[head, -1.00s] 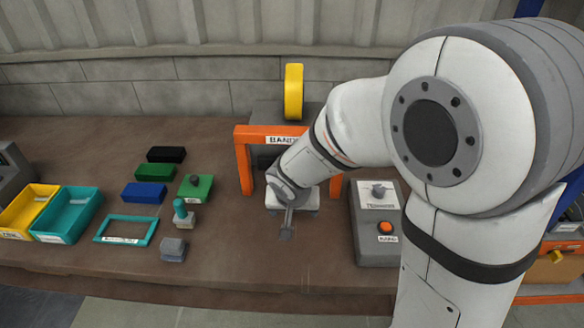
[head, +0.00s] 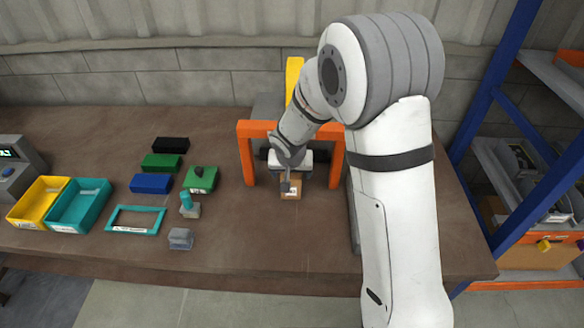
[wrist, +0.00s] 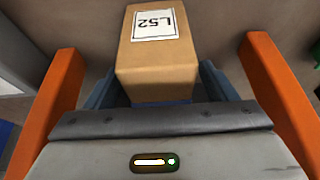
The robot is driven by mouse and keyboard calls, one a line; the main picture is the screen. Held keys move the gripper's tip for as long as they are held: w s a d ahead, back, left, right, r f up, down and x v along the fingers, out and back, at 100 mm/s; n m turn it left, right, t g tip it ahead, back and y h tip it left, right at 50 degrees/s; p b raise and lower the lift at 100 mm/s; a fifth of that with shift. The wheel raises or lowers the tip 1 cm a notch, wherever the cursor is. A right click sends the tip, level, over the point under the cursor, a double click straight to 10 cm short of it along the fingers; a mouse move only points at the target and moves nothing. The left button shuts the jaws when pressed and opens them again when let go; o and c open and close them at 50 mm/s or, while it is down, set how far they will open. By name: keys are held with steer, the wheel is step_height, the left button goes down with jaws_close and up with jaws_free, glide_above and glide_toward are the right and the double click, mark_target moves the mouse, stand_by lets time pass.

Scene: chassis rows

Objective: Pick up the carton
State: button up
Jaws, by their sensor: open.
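The carton (head: 291,192) is a small brown box with a white label, on the bench under the front of the orange arch. In the wrist view the carton (wrist: 158,62) carries the label "L52" and stands just beyond and partly between my gripper's (wrist: 155,95) blue-grey fingers. My gripper (head: 286,187) is open and comes down at the carton in the head view. Its fingertips are partly hidden behind the carton in the wrist view, and I cannot tell whether they touch it.
The orange arch (head: 244,150) has posts on both sides of my gripper. A teal frame (head: 135,219), a grey block (head: 181,238), coloured blocks and a yellow bin (head: 38,203) and teal bin (head: 79,205) stand to the left.

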steer(key=shift+w, duration=0.6)
steer(key=shift+w+f, duration=0.1)
steer(key=shift+f, duration=0.45)
steer(key=shift+c, duration=0.4)
steer(key=c, duration=1.4)
steer(key=shift+r, duration=0.35)
